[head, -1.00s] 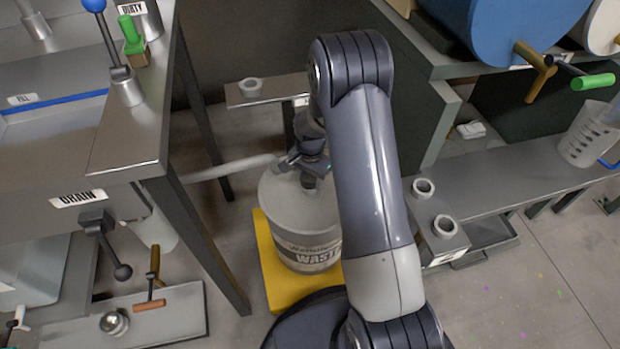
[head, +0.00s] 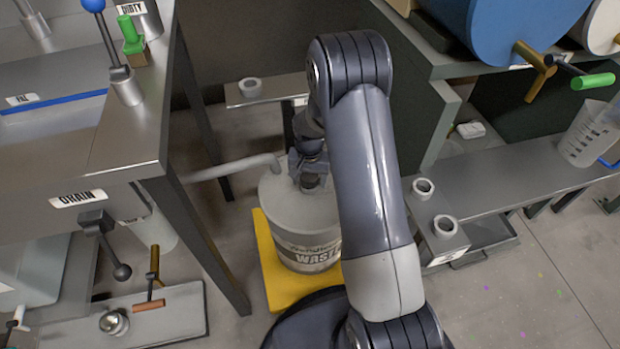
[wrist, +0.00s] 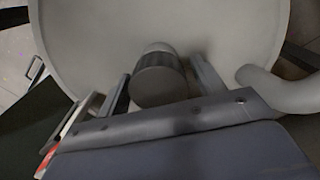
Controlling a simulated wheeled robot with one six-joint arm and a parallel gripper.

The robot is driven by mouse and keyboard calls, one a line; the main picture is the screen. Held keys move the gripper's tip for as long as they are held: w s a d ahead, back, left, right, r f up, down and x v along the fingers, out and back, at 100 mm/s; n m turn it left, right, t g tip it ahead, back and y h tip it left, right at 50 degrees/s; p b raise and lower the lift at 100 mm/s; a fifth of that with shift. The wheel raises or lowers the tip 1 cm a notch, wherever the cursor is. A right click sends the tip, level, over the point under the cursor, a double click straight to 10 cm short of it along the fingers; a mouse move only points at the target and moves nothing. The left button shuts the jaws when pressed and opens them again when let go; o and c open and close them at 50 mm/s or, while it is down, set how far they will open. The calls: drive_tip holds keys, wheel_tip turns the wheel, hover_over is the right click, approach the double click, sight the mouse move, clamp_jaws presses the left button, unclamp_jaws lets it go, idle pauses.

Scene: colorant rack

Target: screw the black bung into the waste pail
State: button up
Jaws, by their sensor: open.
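The waste pail (head: 290,225) is a grey drum with a "WASTE" label, standing upright below my arm. The black bung (wrist: 160,84) shows in the wrist view as a dark grey round cap on the pail's top. In the head view it is a small dark shape (head: 313,183) just under my wrist. My gripper (wrist: 163,82) is open, pointing down at the pail top, with one finger on each side of the bung. A gap shows beside the right finger; contact on the left is unclear. The bung's lower end and the opening are hidden.
The pail stands on a yellow base (head: 268,270). A grey pipe (head: 235,168) reaches the pail's top from the left and shows close to my right finger in the wrist view (wrist: 280,90). A metal bench (head: 125,130) stands left, a low shelf (head: 530,175) right.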

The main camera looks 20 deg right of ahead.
drive_tip(key=n, duration=0.4)
drive_tip(key=shift+a+n, duration=0.1)
drive_tip(key=shift+n, duration=0.2)
drive_tip(key=n, duration=0.4)
drive_tip(key=shift+a+n, duration=0.1)
drive_tip(key=shift+n, duration=0.2)
drive_tip(key=shift+c, duration=0.2)
drive_tip(key=c, duration=0.9)
drive_tip(key=m, duration=1.3)
drive_tip(key=shift+s+d+f+m, duration=0.1)
drive_tip(key=shift+d+m, duration=0.15)
drive_tip(key=shift+m, duration=0.15)
drive_tip(key=o, duration=0.9)
